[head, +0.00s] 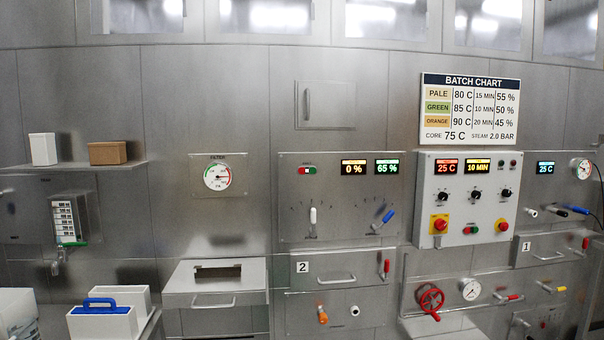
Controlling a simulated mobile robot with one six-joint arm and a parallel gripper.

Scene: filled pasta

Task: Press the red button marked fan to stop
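A small red-and-green button pair (307,170) sits at the top left of the middle wall panel (330,228), left of an orange display reading 0 % and a green one reading 65 %. A tiny label above this pair is too small to read. I cannot read which button is marked fan. My gripper is not in view.
A batch chart (470,108) hangs above the control box. Levers, a red handwheel (431,300) and drawer handles stick out below. A white caddy with a blue handle (100,308) stands lower left.

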